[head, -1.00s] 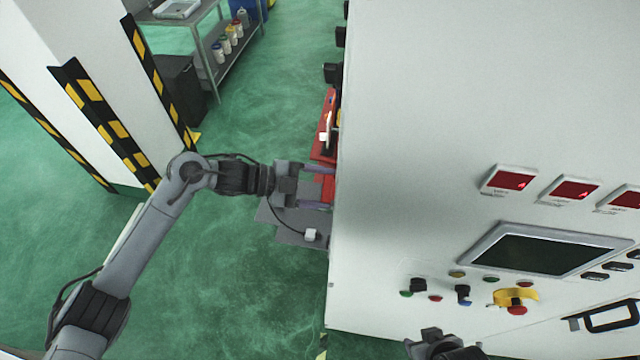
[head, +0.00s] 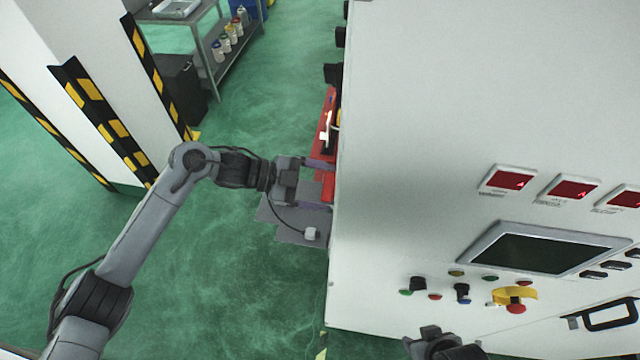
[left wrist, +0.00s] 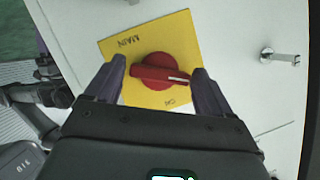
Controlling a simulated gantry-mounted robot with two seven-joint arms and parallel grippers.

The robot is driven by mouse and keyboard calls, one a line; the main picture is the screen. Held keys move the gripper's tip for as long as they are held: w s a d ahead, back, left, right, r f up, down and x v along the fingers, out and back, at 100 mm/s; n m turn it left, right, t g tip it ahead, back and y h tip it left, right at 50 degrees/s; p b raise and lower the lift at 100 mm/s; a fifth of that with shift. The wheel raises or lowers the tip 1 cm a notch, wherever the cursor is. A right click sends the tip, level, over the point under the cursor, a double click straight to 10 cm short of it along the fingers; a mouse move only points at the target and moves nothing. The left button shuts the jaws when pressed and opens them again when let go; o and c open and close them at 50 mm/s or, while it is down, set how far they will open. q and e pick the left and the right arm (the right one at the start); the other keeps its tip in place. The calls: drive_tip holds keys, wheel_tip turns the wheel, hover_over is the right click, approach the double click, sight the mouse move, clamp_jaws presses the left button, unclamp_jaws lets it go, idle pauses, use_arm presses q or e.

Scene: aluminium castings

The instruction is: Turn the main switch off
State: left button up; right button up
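The main switch is a red rotary knob (left wrist: 158,72) on a yellow plate (left wrist: 118,45) marked MAIN, seen in the left wrist view. Its bar lies nearly level there, with a white mark at the right end. A small label at the plate's lower right is hard to read. My left gripper (left wrist: 158,80) is open, one finger on each side of the knob; firm contact cannot be made out. In the head view my left gripper (head: 318,185) is at the cabinet's left edge, and the switch is hidden. My right gripper (head: 428,338) is only partly visible at the bottom.
The large white cabinet (head: 430,130) fills the right side. Its front has a screen (head: 535,252), red displays (head: 508,180), buttons and a yellow-ringed red button (head: 516,308). A striped pillar (head: 100,110) stands left. Green floor (head: 240,290) is open between them.

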use_arm(q)
drive_tip(key=shift+o, duration=0.7)
drive_tip(key=shift+a, duration=0.15)
drive_tip(key=b+v, duration=0.4)
drive_tip(key=v, duration=0.6)
drive_tip(key=shift+a, duration=0.3)
drive_tip(key=shift+d, duration=0.1)
